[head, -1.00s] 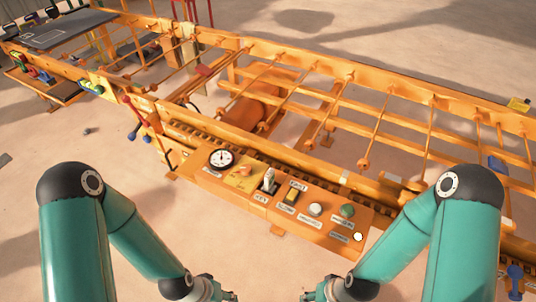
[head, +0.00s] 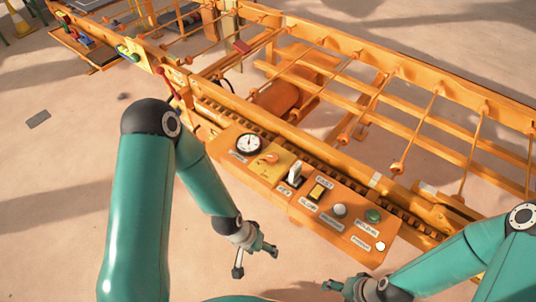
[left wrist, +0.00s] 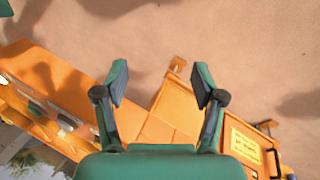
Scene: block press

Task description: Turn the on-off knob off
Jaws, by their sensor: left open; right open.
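The orange control panel (head: 225,152) slopes along the near side of the conveyor frame in the head view. An orange-red knob (head: 268,159) sits on its yellow plate, between the round gauge (head: 249,145) and the white key switch (head: 295,173); I take it as the on-off knob, though its marking is too small to read. My left gripper (head: 257,262) is open and empty, below the panel and apart from it. It also shows open in the left wrist view (left wrist: 160,76). My right gripper (head: 326,287) is low near the bottom edge, empty.
The roller frame (head: 400,70) stands behind.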

